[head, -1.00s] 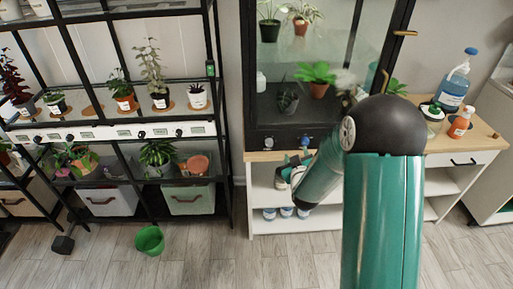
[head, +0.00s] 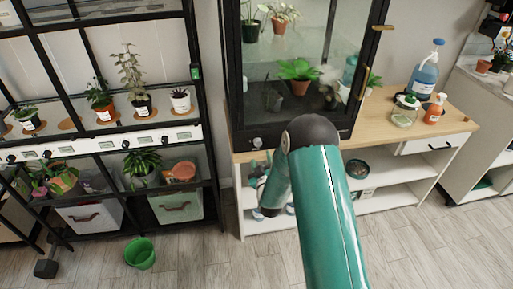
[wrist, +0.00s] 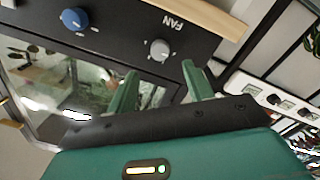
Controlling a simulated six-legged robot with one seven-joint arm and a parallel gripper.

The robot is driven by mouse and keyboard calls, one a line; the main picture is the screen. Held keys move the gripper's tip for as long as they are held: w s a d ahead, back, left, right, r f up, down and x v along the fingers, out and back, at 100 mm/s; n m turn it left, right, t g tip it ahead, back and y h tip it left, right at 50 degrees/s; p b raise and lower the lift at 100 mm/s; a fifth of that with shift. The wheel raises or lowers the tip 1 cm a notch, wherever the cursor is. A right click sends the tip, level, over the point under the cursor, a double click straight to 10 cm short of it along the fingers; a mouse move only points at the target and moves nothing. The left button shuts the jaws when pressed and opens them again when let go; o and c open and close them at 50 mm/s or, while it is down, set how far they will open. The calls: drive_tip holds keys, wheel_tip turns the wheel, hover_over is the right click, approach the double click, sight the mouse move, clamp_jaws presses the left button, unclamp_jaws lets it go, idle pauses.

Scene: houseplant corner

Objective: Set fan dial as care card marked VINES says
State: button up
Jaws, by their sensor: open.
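The grey fan dial (wrist: 160,49) sits on a black panel under an upside-down FAN label (wrist: 172,23) in the wrist view. It also shows as a small pale knob (head: 257,142) at the foot of the glass cabinet in the head view. My gripper (wrist: 160,70) is open and empty, its two green fingers on either side of the dial's line, apart from it. The dial's pointer setting is too small to tell. No card reading VINES is legible; the small white labels on the pots cannot be read.
A blue knob (wrist: 75,18) is beside the fan dial on the same panel. The glass cabinet (head: 300,50) stands on a wooden counter (head: 440,125) with a blue bottle (head: 424,77) and an orange bottle (head: 435,109). A plant shelf is at left; a green bucket (head: 140,253) stands on the floor.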

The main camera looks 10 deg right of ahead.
sight(258, 144)
drive_tip(key=w, duration=0.8)
drive_tip(key=shift+d, duration=0.25)
drive_tip(key=c, duration=1)
drive_tip(key=shift+o, duration=0.2)
